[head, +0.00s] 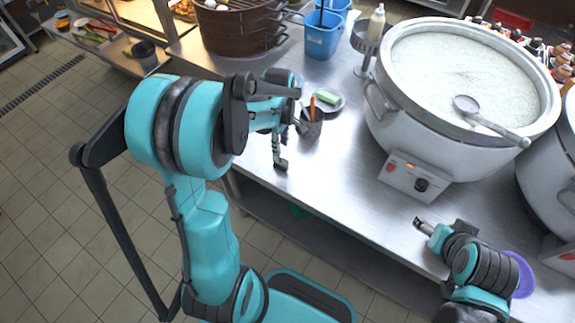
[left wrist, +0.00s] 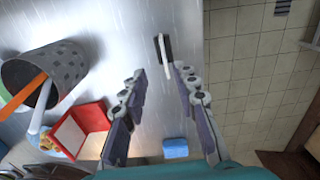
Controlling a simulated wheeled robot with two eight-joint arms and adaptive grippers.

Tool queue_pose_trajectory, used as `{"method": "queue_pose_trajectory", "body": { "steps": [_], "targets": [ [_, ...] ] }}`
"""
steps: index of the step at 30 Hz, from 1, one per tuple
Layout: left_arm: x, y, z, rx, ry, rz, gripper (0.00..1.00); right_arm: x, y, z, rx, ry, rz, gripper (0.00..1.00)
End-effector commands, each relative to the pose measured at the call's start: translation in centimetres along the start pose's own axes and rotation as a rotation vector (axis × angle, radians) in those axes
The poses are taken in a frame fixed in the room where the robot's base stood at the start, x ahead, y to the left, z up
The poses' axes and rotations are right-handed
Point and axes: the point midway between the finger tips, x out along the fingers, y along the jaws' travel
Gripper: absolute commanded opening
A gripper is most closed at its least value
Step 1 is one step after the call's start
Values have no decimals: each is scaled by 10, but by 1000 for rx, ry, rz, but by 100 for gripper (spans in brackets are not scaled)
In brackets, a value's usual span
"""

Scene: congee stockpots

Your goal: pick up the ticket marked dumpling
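I can read no dumpling marking in either view, so I cannot tell which thing is the ticket. In the left wrist view a small dark piece with a white edge (left wrist: 167,56) shows near the counter's edge, just beyond my left fingertips. My left gripper (left wrist: 159,75) is open, with nothing visible between its fingers. In the head view it (head: 280,160) is above the counter's front edge, beside the pen cup (head: 311,128). My right gripper (head: 424,226) is over the counter's front right; its finger opening is unclear.
The pen cup also shows in the left wrist view (left wrist: 68,68), near a red-and-white item (left wrist: 82,131) and a blue block (left wrist: 175,148). A large congee pot (head: 400,130) with a ladle (head: 490,122) stands right. Blue containers (head: 322,40) stand behind. The counter's front middle (head: 340,190) is clear.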

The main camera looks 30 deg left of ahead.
Motion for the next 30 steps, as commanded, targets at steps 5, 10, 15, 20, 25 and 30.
{"method": "queue_pose_trajectory", "body": {
  "steps": [5, 10, 15, 20, 25, 30],
  "targets": [
    [21, -1, 1, 2, 0, 1, 29, 8, 0, 6, 0, 0, 0, 67],
    [42, -6, 3, 4, 0, 2, 29, 18, 0, 13, 0, 0, 0, 67],
    [66, -8, 4, 4, 1, 2, 29, 27, 0, 19, 0, 0, 0, 67],
    [68, -8, 4, 4, 1, 2, 29, 26, 0, 19, 0, 0, 0, 67],
    [68, -8, 4, 5, 1, 2, 11, 26, 0, 19, 0, 0, 0, 67],
    [68, -8, 4, 5, 1, 2, 0, 26, 0, 19, 0, 0, 0, 67]
  ]
}}
